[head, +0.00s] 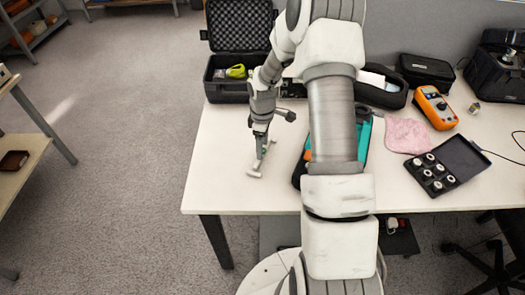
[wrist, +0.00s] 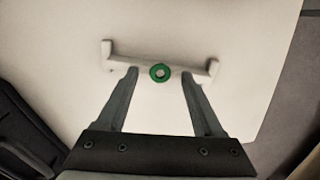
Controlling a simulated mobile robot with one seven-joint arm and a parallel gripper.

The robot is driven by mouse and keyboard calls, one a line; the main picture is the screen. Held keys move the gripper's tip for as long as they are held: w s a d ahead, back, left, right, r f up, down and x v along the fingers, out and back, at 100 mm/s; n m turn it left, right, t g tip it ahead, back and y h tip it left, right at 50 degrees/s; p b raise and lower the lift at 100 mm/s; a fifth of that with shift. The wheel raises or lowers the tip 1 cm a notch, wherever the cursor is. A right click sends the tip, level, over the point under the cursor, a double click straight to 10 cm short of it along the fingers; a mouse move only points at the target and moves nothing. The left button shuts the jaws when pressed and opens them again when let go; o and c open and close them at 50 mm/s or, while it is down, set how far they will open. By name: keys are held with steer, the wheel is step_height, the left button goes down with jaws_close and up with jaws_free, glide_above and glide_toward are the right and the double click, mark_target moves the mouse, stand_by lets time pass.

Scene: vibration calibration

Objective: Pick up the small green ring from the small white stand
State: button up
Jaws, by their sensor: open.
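The small green ring (wrist: 160,72) shows in the wrist view at the middle of the small white stand (wrist: 140,64), a low bar with an upright at each end. My gripper (wrist: 160,73) is open in the wrist view, with one finger on each side of the ring and a gap to it on both sides. In the head view the stand (head: 254,174) is on the white table near its left front, right below my gripper (head: 262,150). The ring is too small and too covered by the fingers to make out clearly there.
An open black case (head: 240,45) with a yellow-green item stands behind my gripper. A teal and black device (head: 363,140) lies to the right, partly behind my arm. A pink cloth (head: 407,135), an orange meter (head: 436,107) and a black box of weights (head: 462,157) lie further right. The table's left front corner is clear.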

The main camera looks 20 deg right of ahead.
steer(key=shift+f, duration=0.1)
jaws_close()
stand_by(0.4)
steer(key=shift+r, duration=0.6)
steer(key=r, duration=0.2)
steer(key=d+r, duration=0.1)
steer(key=r, duration=0.1)
steer(key=shift+s+d+p, duration=0.15)
steer(key=shift+s+p, duration=0.05)
steer(key=shift+p, duration=0.2)
steer(key=s+d+r+p, duration=0.4)
steer(key=d+r, duration=0.5)
steer(key=r, duration=0.1)
steer(key=shift+d, duration=0.2)
